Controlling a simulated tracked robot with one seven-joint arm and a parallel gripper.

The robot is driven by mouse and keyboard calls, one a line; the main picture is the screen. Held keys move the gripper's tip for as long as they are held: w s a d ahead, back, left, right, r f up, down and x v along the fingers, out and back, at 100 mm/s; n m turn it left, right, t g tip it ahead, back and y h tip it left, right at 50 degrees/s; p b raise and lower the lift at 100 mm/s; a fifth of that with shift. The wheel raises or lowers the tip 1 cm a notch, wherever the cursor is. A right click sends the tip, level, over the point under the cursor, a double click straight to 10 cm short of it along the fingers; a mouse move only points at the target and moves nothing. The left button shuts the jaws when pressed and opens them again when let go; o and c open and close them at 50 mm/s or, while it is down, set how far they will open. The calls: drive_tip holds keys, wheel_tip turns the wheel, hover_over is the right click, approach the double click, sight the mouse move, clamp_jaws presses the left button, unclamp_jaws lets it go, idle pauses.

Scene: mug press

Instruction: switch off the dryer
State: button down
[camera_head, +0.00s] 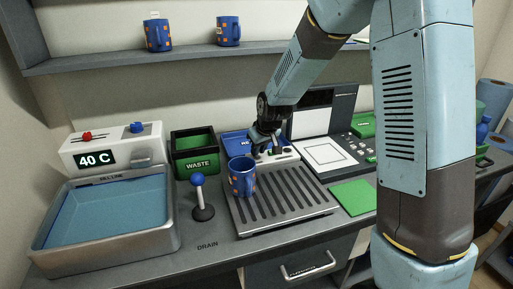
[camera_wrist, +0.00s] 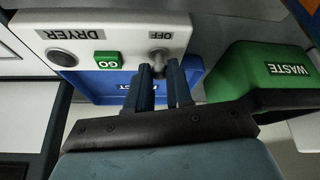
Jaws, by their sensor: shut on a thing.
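The dryer shows in the head view as a slatted metal rack (camera_head: 283,208) with a white control panel behind it. In the wrist view the panel (camera_wrist: 105,28) appears upside down, lettered DRYER and OFF, with a green GO button (camera_wrist: 108,60) and a dark round knob (camera_wrist: 62,57). A small grey switch (camera_wrist: 158,57) sits by the OFF label. My gripper (camera_wrist: 160,72) has its two fingers closed about this switch; the tips partly hide it. In the head view my gripper (camera_head: 263,143) reaches down to the panel. A blue mug with orange squares (camera_head: 242,180) stands on the rack.
A green WASTE bin (camera_head: 195,165) and blue tray (camera_head: 234,143) stand by the panel. A blue-topped lever (camera_head: 199,190) and a water basin (camera_head: 105,215) labelled 40 C are to the left. A green pad (camera_head: 353,197) lies right. Two mugs stand on the shelf (camera_head: 110,62).

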drive_tip(key=shift+s+d+f+t+y, duration=0.1)
drive_tip(key=shift+s+f+t+y, duration=0.15)
drive_tip(key=shift+s+t, duration=0.45)
drive_tip(key=shift+w+t, duration=0.15)
drive_tip(key=shift+t, duration=0.25)
drive_tip(key=c, duration=1)
unclamp_jaws()
drive_tip(key=shift+r, duration=0.1)
drive_tip(key=shift+v, duration=6.8)
drive_tip(key=shift+d, duration=0.2)
